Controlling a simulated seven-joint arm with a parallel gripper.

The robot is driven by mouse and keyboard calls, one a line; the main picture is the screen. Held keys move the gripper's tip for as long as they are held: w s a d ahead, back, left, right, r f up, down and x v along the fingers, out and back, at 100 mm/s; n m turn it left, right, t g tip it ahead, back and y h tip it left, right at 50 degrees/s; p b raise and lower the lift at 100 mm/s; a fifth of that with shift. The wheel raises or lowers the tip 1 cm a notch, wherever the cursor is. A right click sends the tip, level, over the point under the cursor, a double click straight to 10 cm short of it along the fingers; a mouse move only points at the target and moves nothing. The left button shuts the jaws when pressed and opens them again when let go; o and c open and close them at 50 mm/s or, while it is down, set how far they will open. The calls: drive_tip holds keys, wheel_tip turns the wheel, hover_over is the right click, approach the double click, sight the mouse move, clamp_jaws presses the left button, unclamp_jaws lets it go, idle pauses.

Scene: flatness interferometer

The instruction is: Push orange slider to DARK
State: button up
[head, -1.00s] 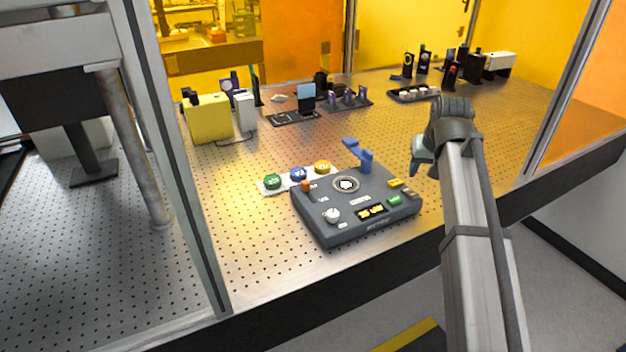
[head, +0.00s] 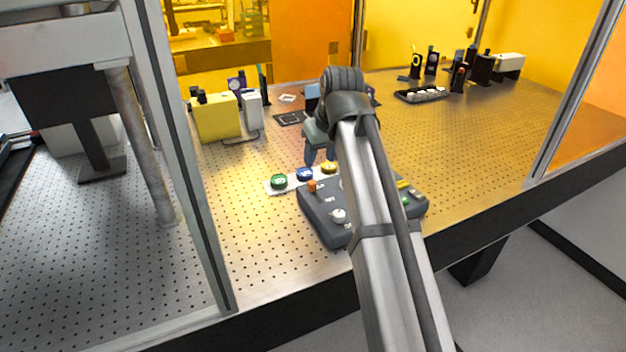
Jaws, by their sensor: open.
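The orange slider (head: 312,186) is a small knob at the back left corner of the dark grey control box (head: 323,223) on the perforated table. The lettering beside it is too small to read, so I cannot tell which mark it stands at. My gripper (head: 319,158) is open, its fingers pointing down behind the box, over the area of the blue and yellow buttons and a little beyond the slider. It looks apart from the slider. My arm hides the middle of the box, including most of its round dial and display.
A white strip with green (head: 279,181), blue (head: 305,174) and yellow (head: 329,167) round buttons lies behind the box. A white knob (head: 338,215) stands in front of the slider. A yellow block (head: 216,118) stands at the back left. The table left of the box is clear.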

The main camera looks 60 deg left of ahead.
sight(312, 182)
drive_tip(key=x, duration=1.1)
drive_tip(key=shift+c, duration=0.5)
clamp_jaws()
